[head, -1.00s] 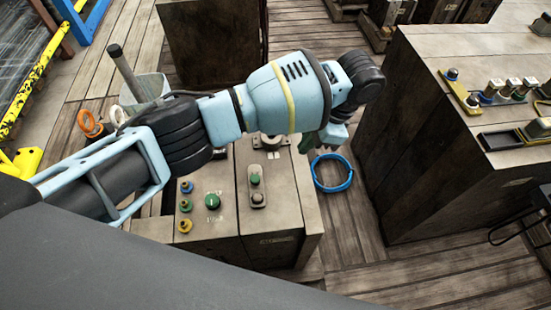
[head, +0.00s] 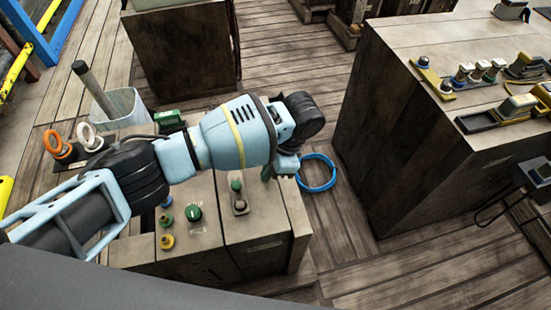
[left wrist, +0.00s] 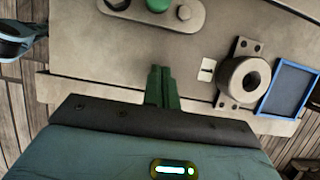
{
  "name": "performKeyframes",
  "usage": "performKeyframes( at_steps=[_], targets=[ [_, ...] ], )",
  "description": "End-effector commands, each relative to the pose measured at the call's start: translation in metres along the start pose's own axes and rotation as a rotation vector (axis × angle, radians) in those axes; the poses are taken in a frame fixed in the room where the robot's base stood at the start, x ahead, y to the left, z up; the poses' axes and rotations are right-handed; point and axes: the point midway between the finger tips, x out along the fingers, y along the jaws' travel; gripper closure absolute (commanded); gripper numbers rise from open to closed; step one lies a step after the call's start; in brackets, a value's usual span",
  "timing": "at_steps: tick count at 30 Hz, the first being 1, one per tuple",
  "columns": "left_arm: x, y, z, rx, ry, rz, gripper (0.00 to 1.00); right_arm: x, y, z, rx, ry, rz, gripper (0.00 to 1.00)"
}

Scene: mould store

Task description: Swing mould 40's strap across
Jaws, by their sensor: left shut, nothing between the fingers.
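A grey metal strap (head: 240,208) with a green knob (head: 236,185) lies on top of the right-hand part of the near wooden block (head: 262,226). I cannot read a number 40 there. In the left wrist view the strap (left wrist: 172,20) is at the top edge, with the green knob (left wrist: 158,4) partly cut off. My left gripper (head: 268,172) is up and right of the strap in the head view. Its green fingers (left wrist: 162,86) are shut and empty, apart from the strap. My right gripper is not in view.
A round metal boss (left wrist: 243,80) and a blue-framed panel (left wrist: 290,90) sit right of the fingers. Coloured knobs (head: 194,212) stand left of the strap. A blue ring (head: 318,173) lies on the floor. A large block (head: 400,120) stands right.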

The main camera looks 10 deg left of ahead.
Motion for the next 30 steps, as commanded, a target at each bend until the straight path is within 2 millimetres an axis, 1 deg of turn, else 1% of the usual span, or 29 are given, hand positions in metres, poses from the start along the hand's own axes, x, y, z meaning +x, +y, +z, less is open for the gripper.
performKeyframes(
  at_steps=[1,3,9,22,30],
  targets=[
    [0.001,-0.002,0.011,-0.003,-0.003,-0.002,1.00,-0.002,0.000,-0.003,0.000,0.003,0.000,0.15],
    [0.003,-0.002,0.018,-0.003,-0.003,-0.002,1.00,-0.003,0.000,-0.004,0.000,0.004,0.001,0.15],
    [0.009,-0.001,0.032,-0.002,-0.003,-0.002,1.00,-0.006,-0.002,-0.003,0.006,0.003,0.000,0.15],
    [0.010,-0.001,0.035,-0.002,-0.003,-0.001,1.00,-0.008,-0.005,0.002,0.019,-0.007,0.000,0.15],
    [0.009,-0.003,0.038,-0.044,-0.002,0.016,1.00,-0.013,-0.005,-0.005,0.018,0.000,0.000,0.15]
  ],
)
